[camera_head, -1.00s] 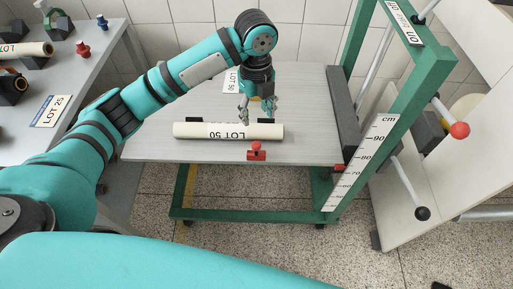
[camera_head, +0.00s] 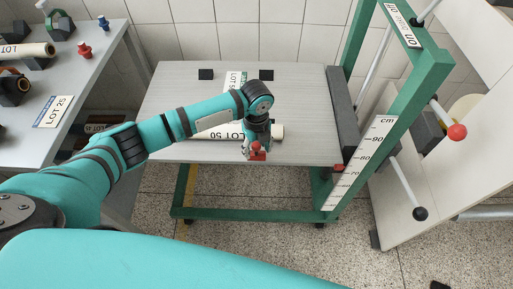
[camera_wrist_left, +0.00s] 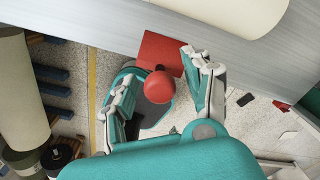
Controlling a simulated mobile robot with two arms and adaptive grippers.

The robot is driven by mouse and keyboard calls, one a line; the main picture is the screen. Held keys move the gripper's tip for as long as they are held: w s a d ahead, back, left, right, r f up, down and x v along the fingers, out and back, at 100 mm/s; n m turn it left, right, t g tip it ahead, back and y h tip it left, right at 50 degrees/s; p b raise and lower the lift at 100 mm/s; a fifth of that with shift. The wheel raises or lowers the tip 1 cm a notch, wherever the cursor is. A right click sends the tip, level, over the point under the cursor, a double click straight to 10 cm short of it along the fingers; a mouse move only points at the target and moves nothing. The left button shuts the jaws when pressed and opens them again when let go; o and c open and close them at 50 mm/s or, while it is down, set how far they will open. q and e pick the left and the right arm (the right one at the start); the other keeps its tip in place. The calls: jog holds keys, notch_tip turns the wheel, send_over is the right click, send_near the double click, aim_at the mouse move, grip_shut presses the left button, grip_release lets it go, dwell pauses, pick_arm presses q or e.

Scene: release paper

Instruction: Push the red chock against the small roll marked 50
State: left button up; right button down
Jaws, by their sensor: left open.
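The small roll (camera_head: 277,132), a cream cylinder labelled LOT 50, lies on the grey table near its front edge, partly hidden by my left arm. The red chock (camera_head: 258,153), with a round red knob, sits at the front edge of the table, in front of the roll's right part. In the left wrist view the chock's knob (camera_wrist_left: 160,86) is between the fingers, and a strip of table separates its red plate from the roll (camera_wrist_left: 232,12). My left gripper (camera_head: 254,150) is open around the chock. My right gripper is in neither view.
Two black blocks (camera_head: 206,74) (camera_head: 266,75) and a LOT 50 sign (camera_head: 233,80) are at the table's back. A dark bar (camera_head: 343,110) and green frame (camera_head: 414,75) bound the right side. A side table (camera_head: 95,75) is left.

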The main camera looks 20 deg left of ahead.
pick_arm(q)
jog(key=shift+f, duration=0.55)
grip_shut()
